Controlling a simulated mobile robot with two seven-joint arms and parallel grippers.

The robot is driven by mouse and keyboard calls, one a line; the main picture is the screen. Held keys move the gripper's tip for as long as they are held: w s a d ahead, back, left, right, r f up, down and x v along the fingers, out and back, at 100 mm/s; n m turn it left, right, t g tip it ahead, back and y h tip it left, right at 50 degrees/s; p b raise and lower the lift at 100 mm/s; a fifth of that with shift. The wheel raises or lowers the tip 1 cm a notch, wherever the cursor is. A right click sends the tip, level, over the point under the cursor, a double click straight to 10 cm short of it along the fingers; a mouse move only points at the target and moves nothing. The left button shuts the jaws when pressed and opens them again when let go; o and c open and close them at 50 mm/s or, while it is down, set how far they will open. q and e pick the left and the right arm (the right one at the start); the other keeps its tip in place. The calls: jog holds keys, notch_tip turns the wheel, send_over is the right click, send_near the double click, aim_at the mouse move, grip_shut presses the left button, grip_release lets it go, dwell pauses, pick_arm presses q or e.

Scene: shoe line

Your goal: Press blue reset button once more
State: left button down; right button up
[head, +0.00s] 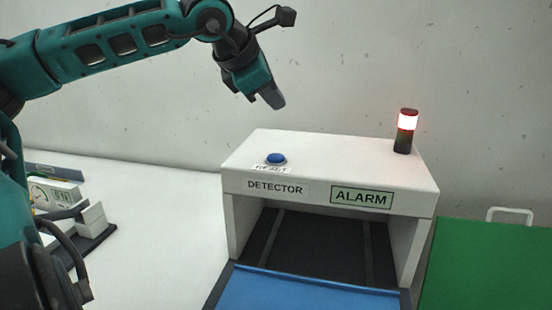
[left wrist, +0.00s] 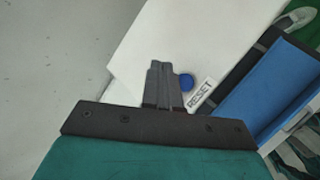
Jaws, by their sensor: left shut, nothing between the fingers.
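The blue reset button (head: 276,159) sits on top of the white detector box (head: 340,160), behind a small label. It also shows in the left wrist view (left wrist: 186,82), just right of my fingertips, with the RESET label (left wrist: 200,95) beside it. My left gripper (head: 273,98) is shut and empty. It hangs above the detector top, clear of the button, with its fingers pointing down. In the left wrist view its closed fingers (left wrist: 160,85) partly cover the white top. My right gripper is not in view.
A lamp (head: 406,130) glows red on the detector's back right, and a sign (head: 361,198) reads ALARM. A blue surface (head: 310,290) leads into the tunnel. A green surface (head: 490,265) lies at right. Boxes (head: 60,195) stand at left on the white table (head: 160,215).

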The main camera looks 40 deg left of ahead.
pick_arm(q)
jog(key=b, duration=0.5)
send_over(273, 158)
notch_tip(273, 158, down, 7)
jog(key=shift+f, duration=0.15)
jog(key=shift+f+b, duration=0.2)
jog(key=shift+b, duration=0.15)
dwell(0.5)
jog(key=shift+f, duration=0.1)
dwell(0.7)
jog(key=shift+f+b, duration=0.35)
jog(key=shift+b, duration=0.25)
